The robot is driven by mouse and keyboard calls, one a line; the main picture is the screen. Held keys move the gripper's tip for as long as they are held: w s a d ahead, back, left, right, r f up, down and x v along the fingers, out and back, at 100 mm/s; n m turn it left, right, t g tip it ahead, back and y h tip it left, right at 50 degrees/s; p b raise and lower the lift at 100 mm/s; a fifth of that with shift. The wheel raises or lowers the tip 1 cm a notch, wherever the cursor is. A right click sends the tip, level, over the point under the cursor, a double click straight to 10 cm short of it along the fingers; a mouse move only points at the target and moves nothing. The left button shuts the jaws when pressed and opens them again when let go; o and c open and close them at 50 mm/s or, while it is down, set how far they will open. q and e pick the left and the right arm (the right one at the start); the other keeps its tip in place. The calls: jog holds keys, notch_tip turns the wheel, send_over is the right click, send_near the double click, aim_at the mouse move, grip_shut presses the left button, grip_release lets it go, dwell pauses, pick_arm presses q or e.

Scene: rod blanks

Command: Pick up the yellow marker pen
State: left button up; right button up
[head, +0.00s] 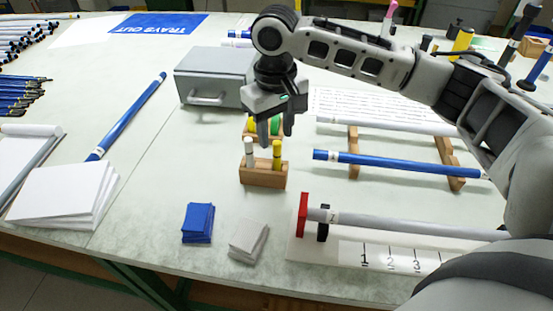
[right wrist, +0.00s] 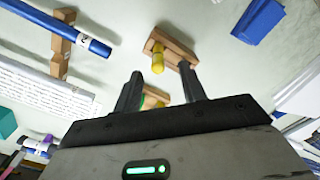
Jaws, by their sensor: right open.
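The yellow marker pen (head: 277,156) stands upright in the right part of a small wooden block (head: 263,176). A white pen (head: 249,153) stands at its left in the same block. My right gripper (head: 276,138) is open and empty, pointing down just above and behind the block. In the right wrist view, the yellow pen (right wrist: 158,62) shows between and beyond the tips of the open fingers (right wrist: 160,71), apart from them. The white pen is not clear there. My left gripper is out of view.
A second wooden block with green and yellow items (head: 251,126) is right behind, partly hidden by my fingers. A grey drawer box (head: 212,78) stands behind left. Blue cards (head: 198,223) and white cards (head: 247,240) lie in front. A blue rod (head: 400,166) rests on wooden supports at right.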

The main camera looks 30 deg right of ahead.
aim_at(277, 154)
jog(key=shift+d+f, duration=0.15)
jog(key=shift+f, duration=3.35)
grip_shut()
